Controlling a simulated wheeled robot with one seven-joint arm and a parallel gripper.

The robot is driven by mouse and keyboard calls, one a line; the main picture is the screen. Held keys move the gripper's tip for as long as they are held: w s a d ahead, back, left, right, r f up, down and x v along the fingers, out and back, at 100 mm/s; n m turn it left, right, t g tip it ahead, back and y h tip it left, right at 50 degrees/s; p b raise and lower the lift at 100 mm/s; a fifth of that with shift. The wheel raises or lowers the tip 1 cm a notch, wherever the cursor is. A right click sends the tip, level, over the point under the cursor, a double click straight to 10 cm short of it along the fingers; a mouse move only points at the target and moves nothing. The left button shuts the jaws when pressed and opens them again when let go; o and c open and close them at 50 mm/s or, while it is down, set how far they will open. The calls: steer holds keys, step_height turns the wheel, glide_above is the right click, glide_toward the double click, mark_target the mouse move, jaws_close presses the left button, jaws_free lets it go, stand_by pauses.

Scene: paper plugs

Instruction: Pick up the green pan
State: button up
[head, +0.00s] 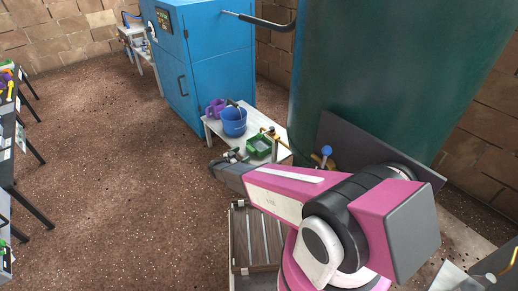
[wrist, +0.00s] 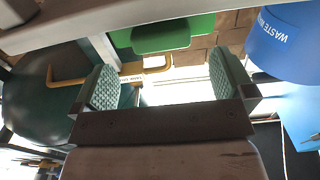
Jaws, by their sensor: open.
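The green pan (head: 258,147) is a shallow tray on a small white table in the head view, just beyond and to the right of my gripper (head: 233,155). In the wrist view the green pan (wrist: 165,35) shows at the top, past the fingertips and apart from them. My gripper (wrist: 165,85) is open, with two green ribbed pads and nothing held between them.
A blue bucket (head: 233,121), marked with waste lettering in the wrist view (wrist: 285,40), and a purple container (head: 215,108) stand beside the pan on the white table (head: 212,130). A large green tank (head: 385,80) rises at right; a blue cabinet (head: 205,60) stands behind.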

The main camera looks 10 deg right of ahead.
mark_target(249, 150)
steer(key=x, duration=0.5)
steer(key=shift+w, duration=0.1)
steer(key=c, duration=1)
steer(key=shift+r, duration=0.15)
steer(key=shift+c, duration=0.2)
